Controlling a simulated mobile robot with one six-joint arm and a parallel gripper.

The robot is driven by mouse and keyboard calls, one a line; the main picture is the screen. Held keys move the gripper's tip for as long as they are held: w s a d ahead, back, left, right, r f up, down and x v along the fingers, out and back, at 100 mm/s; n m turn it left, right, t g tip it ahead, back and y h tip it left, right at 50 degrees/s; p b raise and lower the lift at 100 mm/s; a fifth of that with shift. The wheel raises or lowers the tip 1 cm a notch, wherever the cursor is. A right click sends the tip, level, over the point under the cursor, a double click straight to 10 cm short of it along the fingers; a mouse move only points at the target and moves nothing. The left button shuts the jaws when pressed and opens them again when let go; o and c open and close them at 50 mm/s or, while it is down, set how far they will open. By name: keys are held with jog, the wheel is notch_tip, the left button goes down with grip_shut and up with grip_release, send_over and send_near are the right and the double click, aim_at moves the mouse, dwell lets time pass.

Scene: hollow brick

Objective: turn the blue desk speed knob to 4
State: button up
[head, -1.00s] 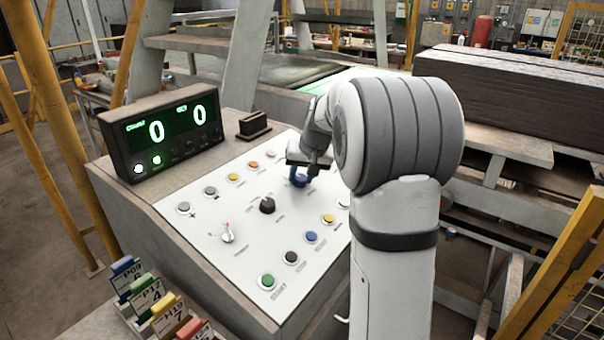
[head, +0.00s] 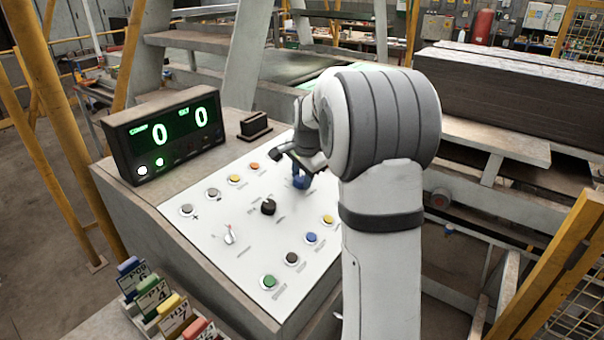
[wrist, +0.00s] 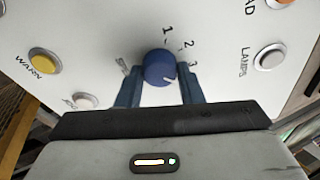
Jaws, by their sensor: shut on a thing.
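The blue desk speed knob (head: 301,183) stands on the white sloping panel, below my gripper (head: 300,172) in the head view. In the wrist view my gripper (wrist: 160,74) is shut on the blue knob (wrist: 158,64), one blue finger on each side. The knob's white mark points to the lower right, past the printed 3 and toward the right-hand finger. The numbers 1, 2 and 3 show at the knob's upper right. No 4 is visible; that part of the dial is hidden by the finger and gripper body.
A black knob (head: 268,207), a white lever switch (head: 229,236) and several coloured buttons share the panel. A display (head: 165,135) reading 0 and 0 stands at the left. In the wrist view, the yellow button (wrist: 44,61) and white lamps button (wrist: 270,57) sit clear of the fingers.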

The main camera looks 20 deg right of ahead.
jog(key=shift+m+g, duration=0.3)
jog(key=shift+m, duration=1.3)
jog(key=o, duration=1)
jog(key=shift+c, duration=0.2)
jog(key=v, duration=0.7)
jog(key=shift+r+b, duration=0.4)
